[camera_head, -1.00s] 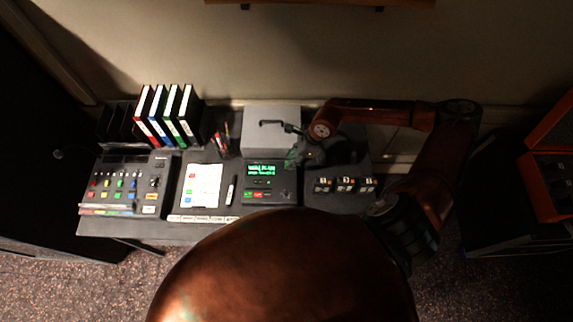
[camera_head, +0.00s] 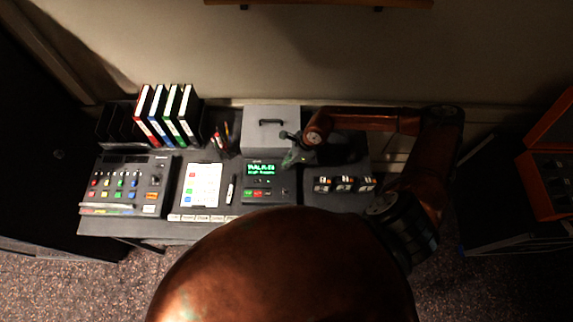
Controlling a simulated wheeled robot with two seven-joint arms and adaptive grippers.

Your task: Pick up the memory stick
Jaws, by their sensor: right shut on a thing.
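My right gripper (camera_head: 289,161) is at the upper right edge of the dark recorder (camera_head: 257,194) with the green lit screen. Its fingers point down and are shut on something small. The memory stick cannot be made out on its own; at this size and in this dim light it is hidden at the fingertips. I cannot tell whether it still touches the recorder. My left gripper is not in view.
A grey box with a handle (camera_head: 272,112) stands behind the recorder. A white sheet (camera_head: 202,185) and a button panel (camera_head: 125,188) lie left. Upright coloured binders (camera_head: 168,115) stand at the back left. Small labelled blocks (camera_head: 344,184) sit right of the recorder.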

